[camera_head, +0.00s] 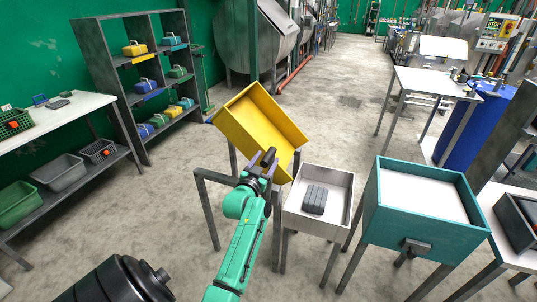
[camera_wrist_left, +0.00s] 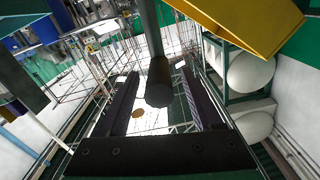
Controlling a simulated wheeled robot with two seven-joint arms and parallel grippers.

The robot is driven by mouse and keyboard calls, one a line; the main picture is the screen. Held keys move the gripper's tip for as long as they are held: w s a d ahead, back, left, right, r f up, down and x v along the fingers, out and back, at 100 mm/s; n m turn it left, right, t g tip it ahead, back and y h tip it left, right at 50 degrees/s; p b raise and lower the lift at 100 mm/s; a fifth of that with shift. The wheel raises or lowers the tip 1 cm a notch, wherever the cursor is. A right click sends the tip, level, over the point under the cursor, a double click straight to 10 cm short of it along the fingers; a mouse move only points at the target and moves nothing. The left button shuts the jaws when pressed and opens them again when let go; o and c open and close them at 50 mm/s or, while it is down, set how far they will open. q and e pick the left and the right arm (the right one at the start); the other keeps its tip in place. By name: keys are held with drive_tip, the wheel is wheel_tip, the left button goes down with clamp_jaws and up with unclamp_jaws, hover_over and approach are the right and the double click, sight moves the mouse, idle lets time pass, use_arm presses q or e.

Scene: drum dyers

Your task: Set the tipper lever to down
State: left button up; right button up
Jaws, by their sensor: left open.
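The yellow tipper bin (camera_head: 250,128) is tilted on a grey metal frame, with its open side facing right and toward me. Part of the bin also shows at the top right of the left wrist view (camera_wrist_left: 245,22). My left gripper (camera_head: 267,163) is open at the bin's lower front edge. In the left wrist view, the tipper lever, a grey rod with a dark cylindrical grip (camera_wrist_left: 160,82), sits between the spread fingers (camera_wrist_left: 160,105), with gaps at both sides. In the head view the dark grip (camera_head: 268,157) is partly mixed with the gripper. My right gripper is out of view.
A white tray (camera_head: 347,216) with a dark grey block (camera_head: 314,200) stands right of my left arm. A teal bin (camera_head: 415,227) stands farther right. A shelf with coloured cases (camera_head: 118,58) and a table with crates (camera_head: 95,101) are at left.

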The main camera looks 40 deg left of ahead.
use_arm(q)
drive_tip(key=shift+x, duration=1.05)
drive_tip(key=shift+s, duration=0.1)
clamp_jaws()
idle(0.4)
